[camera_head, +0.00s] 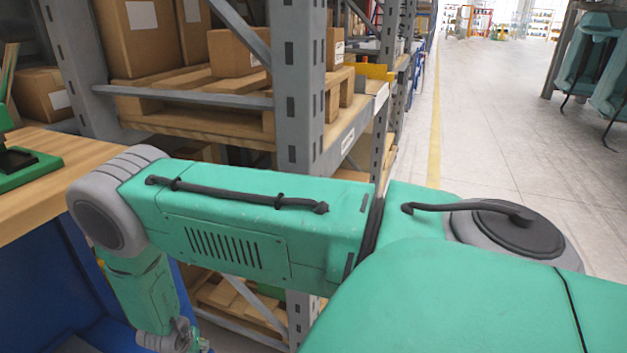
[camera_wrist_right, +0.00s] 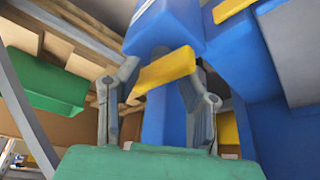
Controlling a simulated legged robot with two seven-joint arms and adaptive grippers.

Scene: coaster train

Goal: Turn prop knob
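No knob can be made out for certain in either view. In the right wrist view a yellow bar (camera_wrist_right: 166,71) lies at a slant in front of a blue structure (camera_wrist_right: 165,28), between the fingers of my right gripper (camera_wrist_right: 163,76). The two grey fingers are spread wide apart. I cannot tell whether either finger touches the bar. In the head view my green right arm reaches across to the left and bends down at the elbow; part of its gripper (camera_head: 175,338) shows at the bottom edge, its fingers unclear. My left gripper is not in view.
A wooden worktop (camera_head: 40,195) with a green device (camera_head: 30,172) on it is at the left, above a blue base (camera_head: 50,285). Grey shelving (camera_head: 298,60) with cardboard boxes (camera_head: 140,40) stands behind my arm. The aisle floor (camera_head: 490,120) at the right is clear.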

